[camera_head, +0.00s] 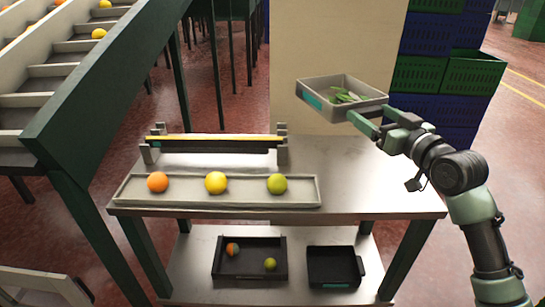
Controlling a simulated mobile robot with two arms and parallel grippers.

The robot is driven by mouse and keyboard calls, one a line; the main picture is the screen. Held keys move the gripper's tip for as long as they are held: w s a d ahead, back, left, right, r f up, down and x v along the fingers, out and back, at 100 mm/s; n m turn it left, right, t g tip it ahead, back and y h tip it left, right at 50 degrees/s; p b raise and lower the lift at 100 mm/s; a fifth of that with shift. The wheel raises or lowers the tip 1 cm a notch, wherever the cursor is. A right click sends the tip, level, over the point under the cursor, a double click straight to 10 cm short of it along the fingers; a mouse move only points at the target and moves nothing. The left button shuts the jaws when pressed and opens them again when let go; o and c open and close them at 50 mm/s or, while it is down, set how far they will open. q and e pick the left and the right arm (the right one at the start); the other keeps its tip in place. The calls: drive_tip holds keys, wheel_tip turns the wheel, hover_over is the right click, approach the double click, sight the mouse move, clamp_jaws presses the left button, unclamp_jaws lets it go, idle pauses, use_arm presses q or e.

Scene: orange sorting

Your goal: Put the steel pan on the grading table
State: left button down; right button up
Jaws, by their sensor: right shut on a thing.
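A light grey, shallow pan (376,103) with green leaves (349,96) in it shows at upper centre-right, slightly tilted in the picture. My right gripper (370,119) is shut on its near right side. The pan appears held above the back right part of the grading table (377,190), which has a bare metal top. A long pale tray (133,190) on the table's front left holds an orange fruit (157,182), a yellow fruit (215,183) and a green fruit (277,184). My left gripper is not in view.
A yellow and black bar (215,142) on supports stands at the table's back left. The right table top is clear. Two black trays (215,268) (334,285) sit on the lower shelf. A green-framed conveyor (100,85) rises at left; crates (470,80) stack behind right.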

drive_tip(key=shift+w+r, duration=0.15)
drive_tip(key=shift+r, duration=0.1)
drive_tip(key=shift+s+d, duration=0.15)
drive_tip(key=shift+s, duration=0.05)
drive_tip(key=b, duration=0.1)
hover_over(358, 190)
wheel_tip(358, 190, down, 15)
drive_tip(key=shift+s+r, duration=0.1)
drive_tip(key=shift+r, duration=0.05)
drive_tip(key=shift+f+b, duration=0.7)
drive_tip(key=shift+f, duration=1.8)
drive_tip(key=shift+f, duration=0.15)
drive_tip(key=o, duration=1.8)
